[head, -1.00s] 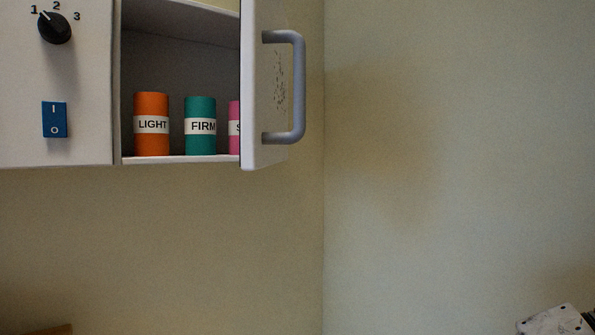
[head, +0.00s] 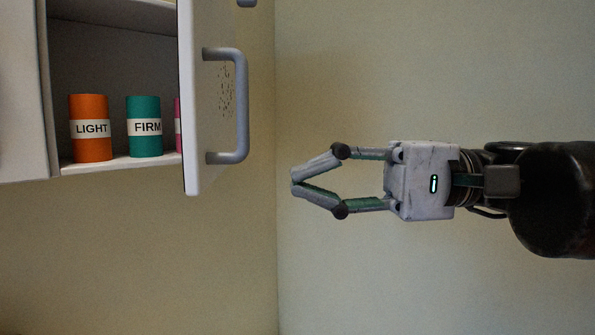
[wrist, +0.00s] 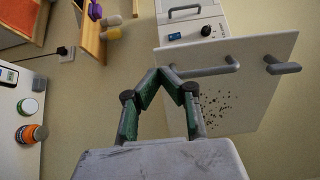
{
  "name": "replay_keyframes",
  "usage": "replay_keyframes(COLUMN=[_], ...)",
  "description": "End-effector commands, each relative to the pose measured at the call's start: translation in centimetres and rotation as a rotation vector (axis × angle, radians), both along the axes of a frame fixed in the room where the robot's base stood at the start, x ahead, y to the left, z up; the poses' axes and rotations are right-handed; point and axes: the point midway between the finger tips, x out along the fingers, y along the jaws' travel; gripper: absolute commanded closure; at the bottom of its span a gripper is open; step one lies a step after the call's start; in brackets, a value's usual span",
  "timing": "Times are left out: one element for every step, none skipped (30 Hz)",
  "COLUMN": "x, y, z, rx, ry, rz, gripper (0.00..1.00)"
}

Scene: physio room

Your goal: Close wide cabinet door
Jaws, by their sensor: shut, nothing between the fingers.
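The wide cabinet door (head: 208,120) stands open in the head view, seen at a steep angle, with its grey bar handle (head: 241,105) on the face towards the right. The open cabinet (head: 110,60) lies to its left. In the wrist view the white door (wrist: 245,85) is at the right, with a handle (wrist: 205,70) and dark speckles on it. My gripper (head: 294,183) is to the right of the door and its handle, apart from them in the head view. Its fingertips meet, with nothing between them. It also shows in the wrist view (wrist: 165,70).
An orange roll (head: 91,145) marked LIGHT and a teal roll (head: 145,145) marked FIRM stand in the cabinet; a pink one is mostly hidden by the door. In the wrist view, a white surface (wrist: 12,105) with jars is at the left. The wall right of the door is bare.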

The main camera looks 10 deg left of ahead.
Motion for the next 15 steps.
replay_keyframes(x=[-0.3,-0.5,-0.7,-0.8,-1.0,-1.1,-1.2,-1.4,-1.6,-1.7,-1.8,-2.0,-2.1,-2.2,-2.3], y=[0.8,1.2,1.8,2.2,2.6,3.2,3.6,4.0,4.5,4.9,5.3,5.7,6.1,6.4,6.8], z=[0.1,0.1,0.1,0.1,0.1,0.1,0.1,0.1,0.1,0.1,0.2,0.2,0.1,0.1,0.1], rx=[0.0,0.0,0.0,0.0,0.0,0.0,-0.001,-0.001,-0.001,-0.001,-0.001,-0.001,-0.001,-0.001,-0.001], ry=[0.0,0.0,0.0,0.0,0.0,0.0,0.0,0.0,0.0,0.0,0.0,0.0,0.0,0.0,0.0], rz=[0.004,0.004,0.004,0.003,0.004,0.003,0.003,0.004,0.003,0.003,0.003,0.003,0.003,0.002,0.002], gripper=[1.0,1.0,1.0,1.0,1.0,1.0,1.0,1.0,1.0,1.0,1.0,1.0,1.0,1.0,1.0])
